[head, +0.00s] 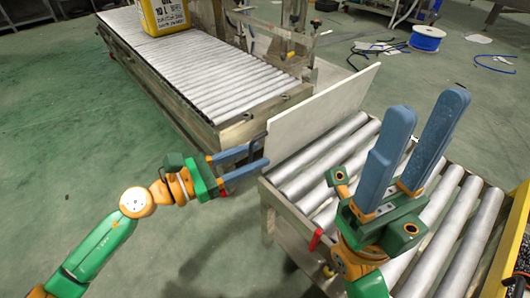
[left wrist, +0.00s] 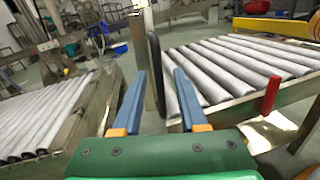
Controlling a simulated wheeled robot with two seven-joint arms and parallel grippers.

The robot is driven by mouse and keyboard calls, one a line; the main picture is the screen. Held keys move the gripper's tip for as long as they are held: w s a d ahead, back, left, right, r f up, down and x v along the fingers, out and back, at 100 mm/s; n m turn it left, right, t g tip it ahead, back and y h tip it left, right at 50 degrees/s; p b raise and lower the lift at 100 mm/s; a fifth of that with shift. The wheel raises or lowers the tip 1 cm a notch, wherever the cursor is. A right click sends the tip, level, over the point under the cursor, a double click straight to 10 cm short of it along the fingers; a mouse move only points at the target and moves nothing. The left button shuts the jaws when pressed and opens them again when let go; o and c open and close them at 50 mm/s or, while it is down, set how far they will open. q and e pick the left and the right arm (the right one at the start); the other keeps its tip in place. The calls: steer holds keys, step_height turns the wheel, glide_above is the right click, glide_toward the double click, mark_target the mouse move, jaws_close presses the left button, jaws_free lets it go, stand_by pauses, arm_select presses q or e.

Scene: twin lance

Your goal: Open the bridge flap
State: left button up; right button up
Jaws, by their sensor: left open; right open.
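The bridge flap (head: 325,112) is a pale flat panel standing upright at the far end of the near roller conveyor (head: 278,198). My right gripper (head: 425,106) is open and empty above the near conveyor's rollers, fingers pointing up, to the right of the flap.
A second roller conveyor (head: 200,75) lies beyond the gap, with a yellow jug (head: 165,15) on it. A red lever (head: 315,239) sticks out on the near conveyor's side and shows in the left wrist view (left wrist: 271,93). A blue spool (head: 427,38) stands behind. Green floor at left is clear.

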arm_select(q)
steer(key=x, duration=0.3)
steer(key=shift+d, duration=0.2)
steer(key=shift+w, duration=0.1)
jaws_close()
steer(key=shift+f, duration=0.1)
